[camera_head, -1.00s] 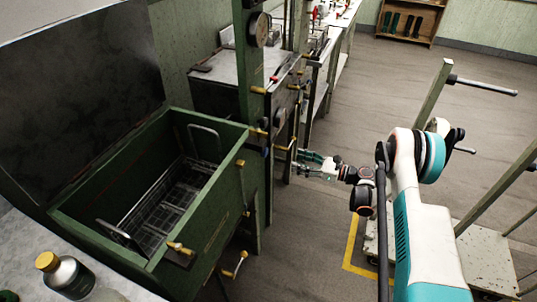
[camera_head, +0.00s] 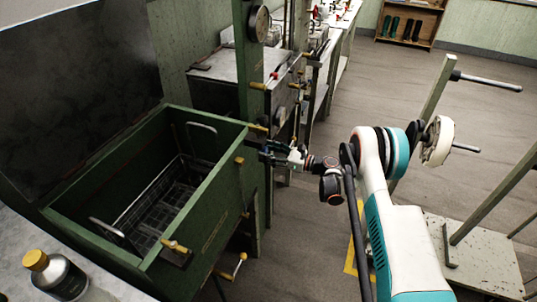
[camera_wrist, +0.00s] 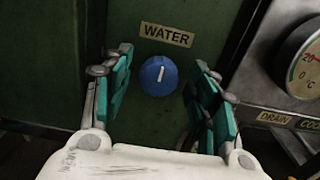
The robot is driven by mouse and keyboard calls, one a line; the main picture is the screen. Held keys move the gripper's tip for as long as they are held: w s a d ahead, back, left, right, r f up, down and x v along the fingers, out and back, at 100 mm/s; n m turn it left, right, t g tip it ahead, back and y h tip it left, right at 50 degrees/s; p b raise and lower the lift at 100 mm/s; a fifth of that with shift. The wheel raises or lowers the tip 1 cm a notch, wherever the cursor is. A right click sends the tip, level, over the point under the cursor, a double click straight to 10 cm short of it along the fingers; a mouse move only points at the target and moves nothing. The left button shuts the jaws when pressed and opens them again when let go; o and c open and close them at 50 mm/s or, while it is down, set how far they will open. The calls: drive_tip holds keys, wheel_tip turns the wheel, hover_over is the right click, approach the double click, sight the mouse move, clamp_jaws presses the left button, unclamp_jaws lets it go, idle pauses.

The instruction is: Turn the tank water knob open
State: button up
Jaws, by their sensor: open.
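The water knob (camera_wrist: 158,75) is a round blue dial with a white pointer mark in the wrist view. It sits on a dark green panel under a tan label (camera_wrist: 167,35) reading "WATER". The pointer stands nearly upright. My gripper (camera_wrist: 160,84) is open, with one teal-padded finger on each side of the knob, and visible gaps show between pads and knob. In the head view my gripper (camera_head: 277,152) is at the right side of the green tank (camera_head: 212,207). The knob is hidden there.
A dial gauge (camera_wrist: 304,58) and a "DRAIN" label (camera_wrist: 274,118) are right of the knob. A wire basket (camera_head: 160,205) is inside the tank. Brass handles (camera_head: 240,265) stick out along its front. A bottle (camera_head: 57,275) stands at lower left. A cart (camera_head: 470,255) stands at right.

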drive_tip(key=shift+a, duration=0.15)
drive_tip(key=shift+c, duration=0.6)
drive_tip(key=c, duration=0.9)
drive_tip(key=shift+n, duration=0.3)
drive_tip(key=shift+c, duration=0.2)
drive_tip(key=shift+s+f+n, duration=0.1)
drive_tip(key=shift+n, duration=4.2)
drive_tip(key=shift+s+f+n, duration=0.1)
drive_tip(key=shift+n, duration=4.2)
